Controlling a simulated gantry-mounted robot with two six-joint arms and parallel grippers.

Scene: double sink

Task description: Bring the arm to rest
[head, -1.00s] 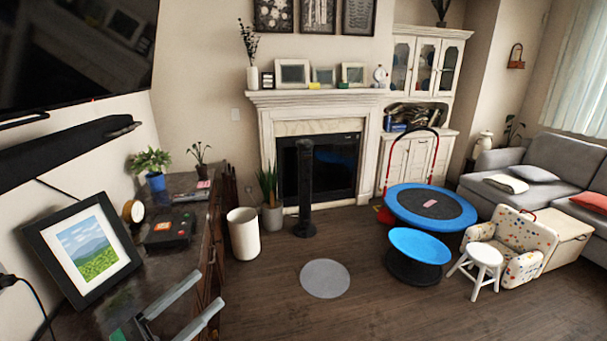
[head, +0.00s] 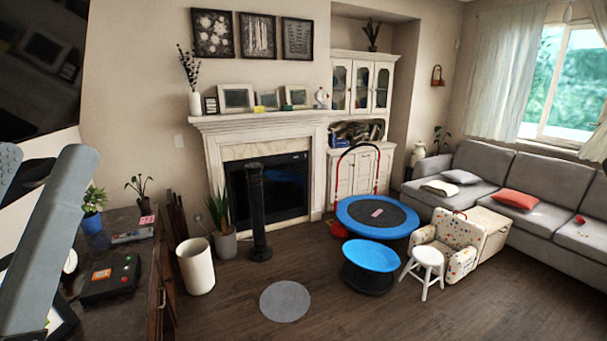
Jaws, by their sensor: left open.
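My left gripper (head: 42,158) is large and close to the camera at the left edge of the head view. Its grey fingers point up and are apart, with nothing seen between them. It covers part of the dark cabinet top and most of the framed picture (head: 62,318) there. My right gripper is not in view.
The dark cabinet (head: 125,255) holds a black device (head: 110,279), a plant in a blue pot (head: 93,222) and a small plant (head: 139,188). A white bin (head: 196,268) stands beside it. A blue trampoline (head: 350,212) and stool (head: 424,258) stand farther right. Floor at front right is clear.

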